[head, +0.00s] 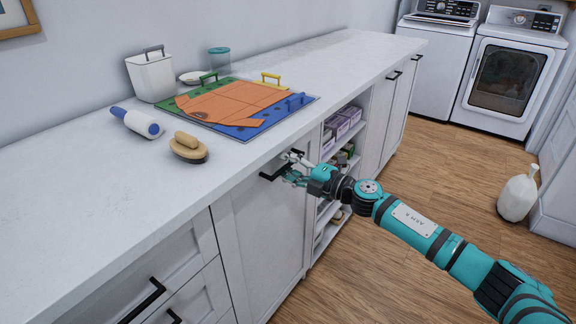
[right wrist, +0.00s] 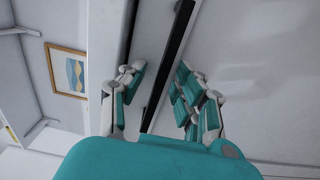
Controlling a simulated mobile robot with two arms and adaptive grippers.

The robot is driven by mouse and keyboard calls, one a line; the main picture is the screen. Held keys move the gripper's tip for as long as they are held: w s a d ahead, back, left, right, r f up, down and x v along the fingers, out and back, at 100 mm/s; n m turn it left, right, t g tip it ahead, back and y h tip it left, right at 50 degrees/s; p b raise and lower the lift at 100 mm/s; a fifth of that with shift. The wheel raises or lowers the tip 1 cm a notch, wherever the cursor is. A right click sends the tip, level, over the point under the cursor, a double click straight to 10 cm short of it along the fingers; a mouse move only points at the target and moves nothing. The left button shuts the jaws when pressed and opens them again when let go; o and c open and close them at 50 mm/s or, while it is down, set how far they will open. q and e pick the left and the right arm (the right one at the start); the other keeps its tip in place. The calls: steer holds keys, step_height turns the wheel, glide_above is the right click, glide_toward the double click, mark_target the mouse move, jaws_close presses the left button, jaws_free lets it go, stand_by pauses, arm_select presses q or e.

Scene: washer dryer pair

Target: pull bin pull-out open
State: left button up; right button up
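The bin pull-out front (head: 262,232) is a tall white panel below the countertop, flush with the cabinet and closed. Its black bar handle (head: 268,177) is near the top edge, partly hidden by my gripper. My right gripper (head: 290,168) is at the handle's right part. In the right wrist view, the fingers (right wrist: 160,92) are apart, with the dark handle bar (right wrist: 177,45) running between them. I see a gap on each side of the bar, so the gripper looks open and not clamped. My left gripper is not in view.
Drawers with black handles (head: 143,300) are left of the panel. Open shelves with purple boxes (head: 343,122) are to its right. The countertop (head: 90,195) holds a brush (head: 188,147), a lint roller (head: 137,122) and a colourful board (head: 240,105). The wooden floor (head: 420,165) in front is largely clear.

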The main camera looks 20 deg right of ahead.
jaws_close()
steer(key=shift+f, duration=0.1)
stand_by(0.5)
